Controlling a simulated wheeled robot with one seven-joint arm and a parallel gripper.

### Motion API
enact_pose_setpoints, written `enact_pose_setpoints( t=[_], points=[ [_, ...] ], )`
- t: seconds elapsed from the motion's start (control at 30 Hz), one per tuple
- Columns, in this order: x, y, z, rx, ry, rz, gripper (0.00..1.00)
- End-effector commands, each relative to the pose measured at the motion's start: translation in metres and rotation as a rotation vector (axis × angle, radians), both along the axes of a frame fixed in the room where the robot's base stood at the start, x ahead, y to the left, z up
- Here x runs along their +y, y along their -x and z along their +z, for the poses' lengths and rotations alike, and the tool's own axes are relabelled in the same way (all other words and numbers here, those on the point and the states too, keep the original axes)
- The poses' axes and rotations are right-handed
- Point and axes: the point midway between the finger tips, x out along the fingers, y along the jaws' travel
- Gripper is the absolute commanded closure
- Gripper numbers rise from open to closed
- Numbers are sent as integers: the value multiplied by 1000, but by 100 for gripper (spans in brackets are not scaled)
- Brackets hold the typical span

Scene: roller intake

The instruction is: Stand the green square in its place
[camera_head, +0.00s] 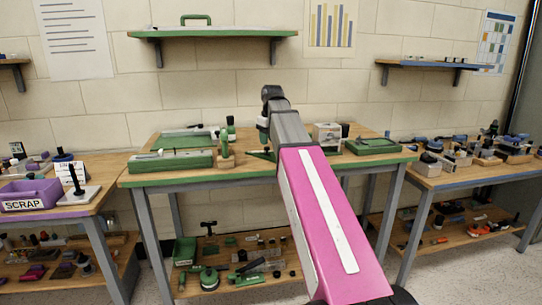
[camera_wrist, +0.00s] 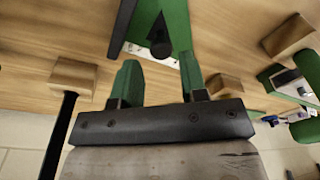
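My gripper (camera_wrist: 160,82) shows in the wrist view with its two green-tipped fingers apart and nothing visible between them. In the head view the dark wrist end of my arm is above the middle bench, and the fingertips are too small to make out. A flat green piece (camera_head: 262,155) lies on that bench below my wrist, partly behind my arm; it may be the green square. The wrist view shows a green piece (camera_wrist: 174,22) beyond the fingers, with a pale strip and a dark pointed part. I cannot tell whether it is the same thing. The square's place is not clear.
A green-edged bench (camera_head: 285,168) carries a green case (camera_head: 172,160) at left, an upright green tool (camera_head: 225,145) in a wooden block, a white box (camera_head: 327,133) and a green box (camera_head: 371,146) at right. Wooden blocks (camera_wrist: 74,76) show in the wrist view. Side benches are cluttered.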

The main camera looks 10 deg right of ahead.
Motion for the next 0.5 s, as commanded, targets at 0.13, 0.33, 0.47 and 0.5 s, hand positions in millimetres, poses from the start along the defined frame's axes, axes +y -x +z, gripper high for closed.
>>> enact_pose_setpoints(
  t=[0.13,0.33,0.47,0.5],
  points=[
    [4,-3,-21,2,0,0,60],
    [4,-4,-34,1,0,0,60],
    [4,-4,-34,1,1,0,60],
    [4,-4,-34,1,0,0,64]
  ],
)
